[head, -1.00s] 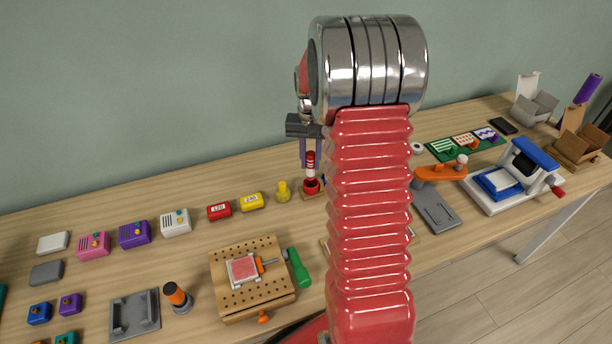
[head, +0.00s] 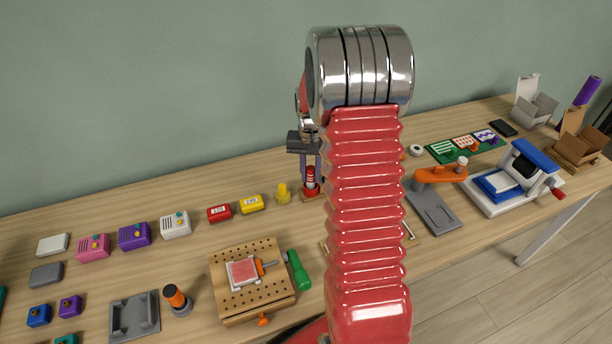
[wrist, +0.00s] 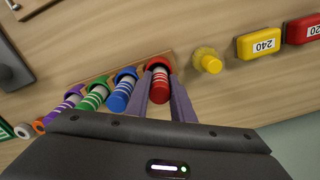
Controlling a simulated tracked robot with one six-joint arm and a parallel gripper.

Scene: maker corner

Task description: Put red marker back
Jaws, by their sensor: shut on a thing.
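My gripper (head: 310,172) has its two purple fingers closed around the red marker (head: 310,178), which has white bands and stands upright. In the wrist view the red marker (wrist: 160,84) sits between the fingers (wrist: 161,100), with the red cup (wrist: 157,64) of the rack around its end. The wooden marker rack (wrist: 139,69) also holds a blue marker (wrist: 120,92), a green marker (wrist: 93,96) and a purple marker (wrist: 70,100) in cups of matching colour. How deep the red marker sits is hard to tell. My arm hides most of the rack in the head view.
A yellow knobbed piece (head: 283,193) stands close beside the rack, with yellow (head: 251,204) and red (head: 219,213) labelled blocks to its left. A pegboard block (head: 250,293) and green-handled tool (head: 298,270) lie in front. An orange-armed stand (head: 440,176) is on the right.

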